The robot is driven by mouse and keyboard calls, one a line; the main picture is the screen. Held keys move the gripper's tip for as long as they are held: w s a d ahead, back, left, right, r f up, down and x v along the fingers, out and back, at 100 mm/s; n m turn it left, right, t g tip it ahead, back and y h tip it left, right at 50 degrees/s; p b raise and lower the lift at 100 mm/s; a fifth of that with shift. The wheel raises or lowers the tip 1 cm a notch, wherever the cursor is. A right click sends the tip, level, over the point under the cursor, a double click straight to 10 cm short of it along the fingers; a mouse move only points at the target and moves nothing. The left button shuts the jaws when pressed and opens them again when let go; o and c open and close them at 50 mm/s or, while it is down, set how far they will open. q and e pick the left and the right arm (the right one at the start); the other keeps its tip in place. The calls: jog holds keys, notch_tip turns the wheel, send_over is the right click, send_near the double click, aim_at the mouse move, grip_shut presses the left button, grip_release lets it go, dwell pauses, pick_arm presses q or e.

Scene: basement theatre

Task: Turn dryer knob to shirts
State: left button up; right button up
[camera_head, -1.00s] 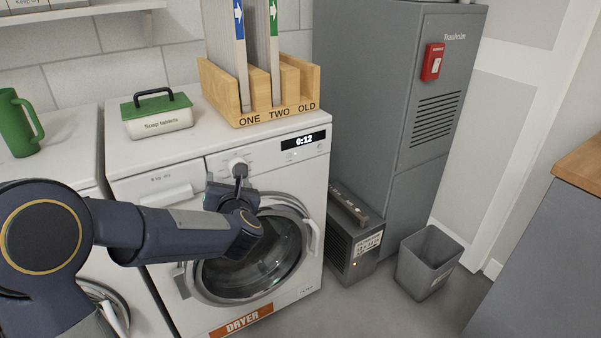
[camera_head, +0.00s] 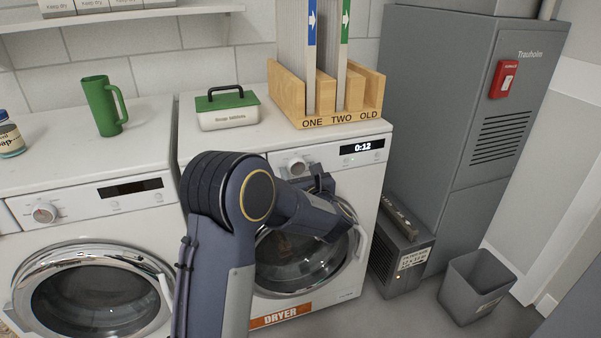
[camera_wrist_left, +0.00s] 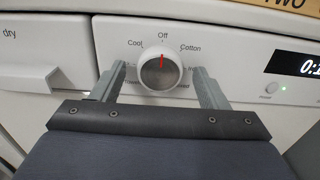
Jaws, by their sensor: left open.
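The dryer (camera_head: 370,158) is the right-hand white machine, marked DRYER on an orange label. In the left wrist view, the knob (camera_wrist_left: 160,72) is silver with a red mark pointing up at Off. Cool is to the left of Off and Cotton to the right. The lower labels are partly hidden by the fingers, and I cannot read Shirts. My left gripper (camera_wrist_left: 160,76) is open, with one finger on each side of the knob and visible gaps between. My right gripper is not in view.
A wooden rack (camera_head: 330,115) and a green-lidded soap box (camera_head: 228,112) stand on the dryer. A washer (camera_head: 90,220) with a green mug (camera_head: 102,106) on it is at left. A grey heater (camera_head: 385,250) and bin (camera_head: 475,290) stand at right.

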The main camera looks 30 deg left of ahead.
pick_arm(q)
jog(key=c, duration=1)
